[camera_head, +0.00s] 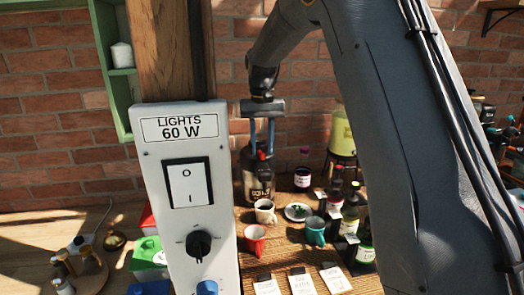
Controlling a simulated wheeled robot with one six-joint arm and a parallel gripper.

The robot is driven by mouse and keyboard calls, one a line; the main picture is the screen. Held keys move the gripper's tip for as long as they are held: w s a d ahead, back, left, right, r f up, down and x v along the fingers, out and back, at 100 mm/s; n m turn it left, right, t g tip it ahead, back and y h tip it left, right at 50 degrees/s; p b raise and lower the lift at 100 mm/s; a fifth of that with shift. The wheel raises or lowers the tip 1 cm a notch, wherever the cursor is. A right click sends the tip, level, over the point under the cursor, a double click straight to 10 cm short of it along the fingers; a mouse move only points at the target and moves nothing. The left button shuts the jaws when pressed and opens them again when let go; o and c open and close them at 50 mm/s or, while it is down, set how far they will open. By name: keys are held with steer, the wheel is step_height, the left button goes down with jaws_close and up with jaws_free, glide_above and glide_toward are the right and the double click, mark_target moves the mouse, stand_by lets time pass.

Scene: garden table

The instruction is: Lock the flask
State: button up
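The flask (257,182) is a dark, glossy vessel with a pale print, standing upright on the wooden table behind the lights panel. A small red part (262,155) shows at its top. My gripper (262,146) points straight down over the flask. Its two blue fingers are apart, one on each side above the flask's top. I cannot tell whether they touch or squeeze it. The flask's lid is small and partly hidden by the fingers, so its state is unclear.
A grey panel (150,170) marked "LIGHTS 60 W" stands in front, left of the flask. A white mug (265,216), red cup (255,238), teal mug (315,236), small plate (289,213) and several dark bottles crowd the table (280,258).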

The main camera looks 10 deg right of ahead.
steer(key=shift+r+b, duration=1.1)
steer(key=shift+r, duration=2.1)
steer(key=s+d+f+n+t, duration=0.1)
steer(key=s+f, duration=0.5)
steer(key=s, duration=0.3)
steer(key=s+d+f+t, duration=0.1)
steer(key=s+f, duration=0.6)
steer(key=s, duration=0.3)
steer(key=s+d+f+n+t, duration=0.1)
steer(key=s+d+f, duration=0.1)
steer(key=s+f, duration=0.55)
steer(key=shift+g, duration=0.8)
steer(key=s+f+b, duration=0.1)
steer(key=f+b, duration=0.1)
steer(key=s+f+b, duration=0.2)
steer(key=f+b, duration=0.1)
steer(key=shift+s+a+f+b, duration=0.15)
steer(key=shift+a+f+b, duration=0.05)
steer(key=shift+f+b, duration=0.15)
